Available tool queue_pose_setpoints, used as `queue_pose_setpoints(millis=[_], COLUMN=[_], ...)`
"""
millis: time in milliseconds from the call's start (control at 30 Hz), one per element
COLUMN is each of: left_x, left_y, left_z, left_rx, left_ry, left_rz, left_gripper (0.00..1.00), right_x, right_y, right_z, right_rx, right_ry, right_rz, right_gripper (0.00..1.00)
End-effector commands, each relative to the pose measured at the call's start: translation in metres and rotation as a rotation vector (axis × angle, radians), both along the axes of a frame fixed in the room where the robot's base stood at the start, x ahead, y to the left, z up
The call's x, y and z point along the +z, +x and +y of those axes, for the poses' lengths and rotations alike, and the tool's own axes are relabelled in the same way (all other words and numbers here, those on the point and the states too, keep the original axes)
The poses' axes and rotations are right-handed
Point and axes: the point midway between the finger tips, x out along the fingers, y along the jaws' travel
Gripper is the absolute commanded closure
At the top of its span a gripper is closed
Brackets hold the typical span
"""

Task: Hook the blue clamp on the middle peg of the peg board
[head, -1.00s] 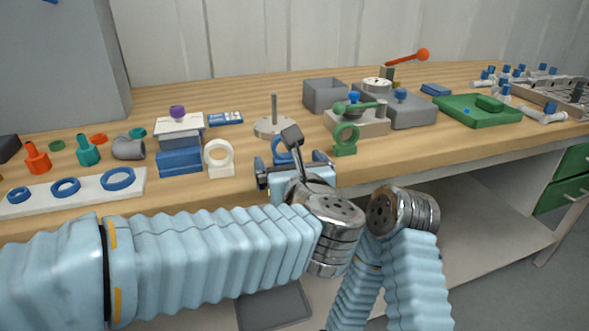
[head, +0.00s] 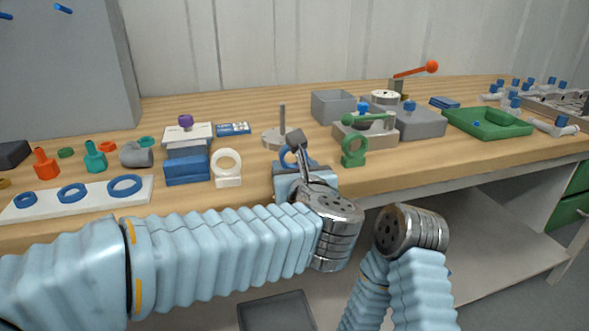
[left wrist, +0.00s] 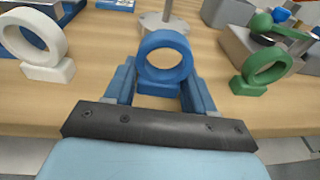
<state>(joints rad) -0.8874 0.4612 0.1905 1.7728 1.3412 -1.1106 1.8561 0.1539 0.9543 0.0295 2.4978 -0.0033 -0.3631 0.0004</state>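The blue clamp (left wrist: 164,62), a ring on a small block, stands upright between my left gripper's fingers (left wrist: 160,92) in the left wrist view. The fingers meet both sides of its base. In the head view the clamp (head: 285,157) is mostly hidden behind my left gripper (head: 304,168), at the table's front edge. I cannot tell whether it is clear of the tabletop. The grey peg board (head: 65,75) stands at the upper left, with blue pegs (head: 63,8) at the picture's top edge; the rest is cut off. My right gripper is not seen; only its arm shows.
A white ring clamp (head: 227,168) stands left of the gripper and a green one (head: 354,150) right of it. A metal post on a round base (head: 277,138) stands behind. Blue blocks (head: 187,169) and a white strip with blue rings (head: 97,198) lie to the left.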

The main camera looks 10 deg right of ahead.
Motion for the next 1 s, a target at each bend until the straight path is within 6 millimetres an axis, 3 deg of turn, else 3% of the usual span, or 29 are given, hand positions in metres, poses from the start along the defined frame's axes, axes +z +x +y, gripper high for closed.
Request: queue_pose_setpoints(millis=[33,200,333,800,1000], left_x=[0.0,0.0,0.005,0.056,0.06], left_y=[0.0,0.0,0.0,0.0,0.0], left_z=[0.0,0.0,0.0,0.0,0.0], left_rx=[0.0,0.0,0.0,0.0,0.0], left_ry=[0.0,0.0,-0.001,-0.002,0.0], left_rz=[0.0,0.0,-0.001,-0.001,0.001], left_gripper=[0.55,0.77,0.77,0.77,0.77], right_x=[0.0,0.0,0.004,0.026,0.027], right_y=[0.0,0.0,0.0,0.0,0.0], right_z=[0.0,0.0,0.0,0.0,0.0], right_rx=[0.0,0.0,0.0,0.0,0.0], right_ry=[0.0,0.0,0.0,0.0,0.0], right_rz=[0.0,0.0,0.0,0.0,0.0], right_gripper=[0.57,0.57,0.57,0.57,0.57])
